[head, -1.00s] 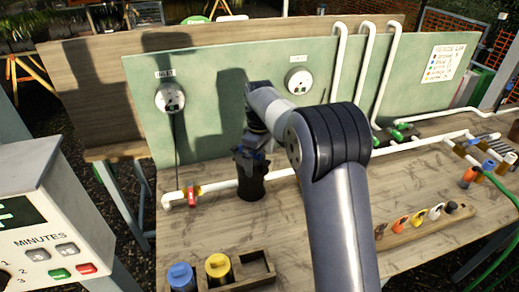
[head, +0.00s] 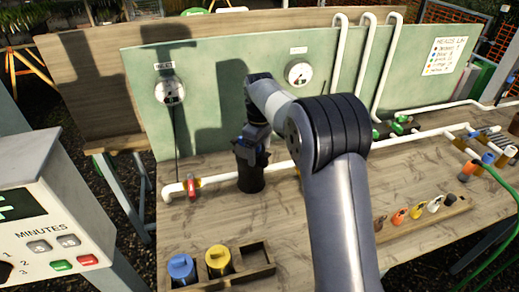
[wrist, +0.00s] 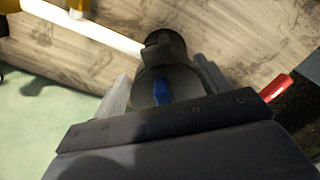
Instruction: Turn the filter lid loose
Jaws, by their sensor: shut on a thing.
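The black filter housing (head: 251,180) stands upright on the pipe line at the bench, left of centre in the head view. My gripper (head: 250,150) comes down on its top from above and is shut on the lid. In the wrist view my grey fingers (wrist: 163,85) stand on both sides of a dark round lid (wrist: 178,84) with a dark knob-like part at its far edge. A blue patch shows near its middle. My gripper hides much of the lid, so I cannot tell whether it is loose.
A red-handled valve (head: 191,187) sits on the white pipe left of the filter. A wooden tray (head: 258,256) holds blue-topped (head: 181,266) and yellow-topped (head: 218,260) cartridges. Gauges hang on the green panel (head: 230,65) behind.

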